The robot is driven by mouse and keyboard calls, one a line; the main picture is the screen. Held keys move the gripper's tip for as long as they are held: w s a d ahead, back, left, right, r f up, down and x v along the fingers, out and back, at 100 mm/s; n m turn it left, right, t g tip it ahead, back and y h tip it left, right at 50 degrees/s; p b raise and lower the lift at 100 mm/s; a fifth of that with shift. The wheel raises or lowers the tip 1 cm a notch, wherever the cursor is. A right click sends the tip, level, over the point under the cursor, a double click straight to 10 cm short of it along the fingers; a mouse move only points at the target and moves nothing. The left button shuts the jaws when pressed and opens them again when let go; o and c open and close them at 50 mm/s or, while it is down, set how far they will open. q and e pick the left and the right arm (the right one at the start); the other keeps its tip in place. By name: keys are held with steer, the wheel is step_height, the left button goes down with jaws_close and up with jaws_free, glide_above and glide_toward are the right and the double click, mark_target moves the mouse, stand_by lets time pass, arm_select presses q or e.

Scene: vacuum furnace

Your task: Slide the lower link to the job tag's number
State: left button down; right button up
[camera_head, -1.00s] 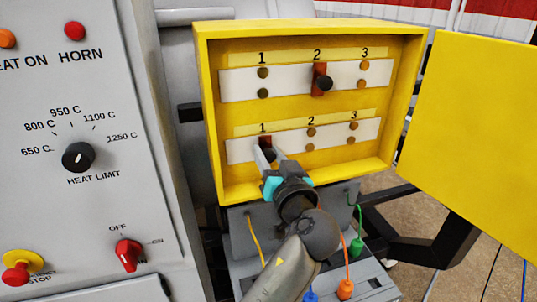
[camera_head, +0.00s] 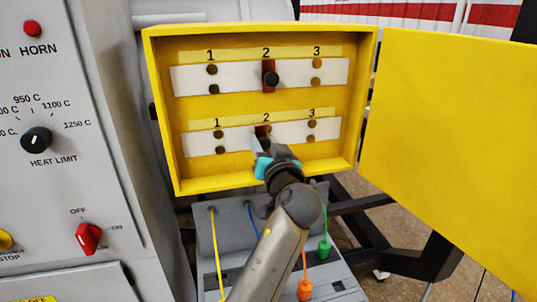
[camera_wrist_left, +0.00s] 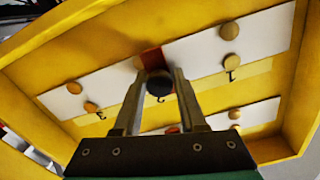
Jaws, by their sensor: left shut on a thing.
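The lower link, a red-brown bar (camera_head: 262,130), is at position 2 of the lower white strip (camera_head: 238,138); my gripper covers part of it. My left gripper (camera_head: 263,146) is shut on its black knob. In the left wrist view the knob (camera_wrist_left: 158,84) sits between the fingertips (camera_wrist_left: 159,76), with the red-brown link (camera_wrist_left: 151,60) behind it. The studs at lower positions 1 and 3 are bare. The upper link (camera_head: 269,66) with its black knob is at position 2 of the upper strip. No job tag can be made out. My right gripper is out of view.
The yellow box (camera_head: 160,110) surrounds both strips, and its open door (camera_head: 445,130) hangs on the right. A grey control panel (camera_head: 65,110) stands at the left. Below the box are a grey ledge (camera_head: 235,235) and coloured cables with a green plug (camera_head: 324,248) and an orange plug (camera_head: 304,289).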

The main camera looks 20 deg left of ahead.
arm_select(q)
steer(key=shift+w+d+f, duration=0.1)
steer(key=shift+w+d, duration=0.4)
steer(key=shift+d, duration=0.3)
steer(key=shift+w+d, duration=0.1)
steer(key=shift+a+r, duration=0.2)
steer(key=c, duration=0.9)
jaws_free()
steer(key=o, duration=0.4)
steer(key=shift+f, duration=0.1)
steer(key=shift+c, duration=0.2)
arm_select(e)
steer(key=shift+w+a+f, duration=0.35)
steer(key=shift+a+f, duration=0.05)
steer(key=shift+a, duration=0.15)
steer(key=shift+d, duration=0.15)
